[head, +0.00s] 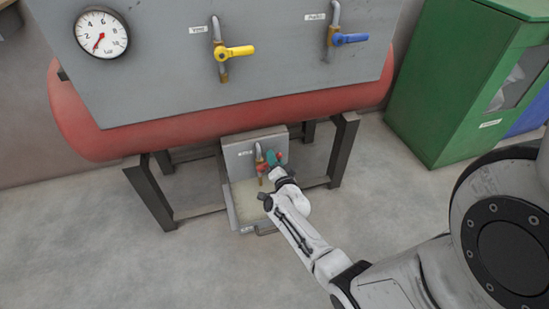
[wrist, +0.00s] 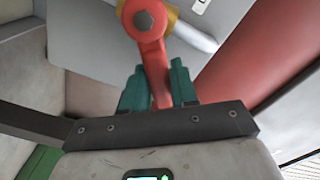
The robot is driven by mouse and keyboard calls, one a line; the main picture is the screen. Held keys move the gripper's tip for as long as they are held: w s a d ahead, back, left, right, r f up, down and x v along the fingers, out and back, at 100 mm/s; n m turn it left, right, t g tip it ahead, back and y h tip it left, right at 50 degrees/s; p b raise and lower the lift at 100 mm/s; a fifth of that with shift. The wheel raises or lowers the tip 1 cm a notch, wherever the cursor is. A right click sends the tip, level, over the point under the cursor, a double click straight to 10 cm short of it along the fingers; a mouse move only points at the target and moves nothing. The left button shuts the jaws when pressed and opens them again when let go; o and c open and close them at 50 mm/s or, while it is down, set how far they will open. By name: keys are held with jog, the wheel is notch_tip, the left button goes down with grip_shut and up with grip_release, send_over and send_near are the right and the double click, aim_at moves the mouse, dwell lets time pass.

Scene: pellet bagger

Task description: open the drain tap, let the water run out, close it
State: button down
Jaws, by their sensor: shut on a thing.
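The drain tap (head: 261,178) is a brass tap on a small grey panel under the red tank in the head view. Its red lever (head: 279,155) points to the right there, partly hidden by my gripper (head: 272,159). In the wrist view the red lever (wrist: 149,45) runs from a bolted pivot down between the teal fingers of my gripper (wrist: 157,88), which are shut on it. A pale tray (head: 229,205) sits below the tap. I cannot tell whether water is running; the spout is small and partly hidden in both views.
The red tank (head: 75,115) stands on a dark steel frame (head: 148,195) whose legs flank the tap. Above are a gauge (head: 102,34), a yellow-handled valve (head: 234,53) and a blue-handled valve (head: 349,39). A green bin (head: 440,85) stands right. The floor in front is clear.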

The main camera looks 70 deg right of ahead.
jog(key=shift+w+a+r+n+p, duration=0.2)
jog(key=shift+r+n+p, duration=0.1)
jog(key=shift+n, duration=0.5)
jog(key=c, duration=1.1)
grip_release()
jog(key=shift+o, duration=0.7)
jog(key=shift+w+r, duration=0.1)
jog(key=shift+w, duration=0.05)
